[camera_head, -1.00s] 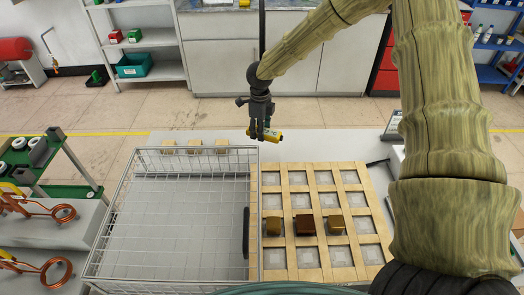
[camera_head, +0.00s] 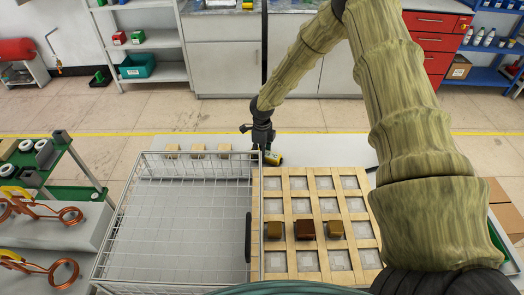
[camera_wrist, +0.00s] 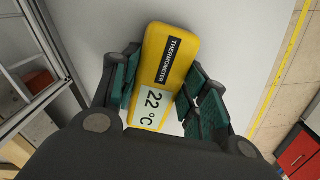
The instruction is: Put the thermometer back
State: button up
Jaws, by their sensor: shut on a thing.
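The yellow thermometer (camera_wrist: 164,72) lies between the green-padded fingers of my gripper (camera_wrist: 162,95) in the wrist view. It has a black label reading THERMOMETER and a pale display showing 22 °C. In the head view my gripper (camera_head: 266,152) points down at the back of the table, just right of the wire basket's back corner. The thermometer also shows there (camera_head: 274,159), at the fingertips and low over the white tabletop (camera_head: 330,150). I cannot tell whether it touches the table.
Copper coils (camera_head: 65,271) are at the far left. The tabletop behind the grid is clear.

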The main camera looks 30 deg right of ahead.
jog(key=shift+f, duration=0.1)
jog(key=o, duration=1.1)
jog(key=shift+r, duration=0.3)
notch_tip(320, 180, up, 12)
jog(key=b, duration=0.3)
jog(key=shift+f, duration=0.15)
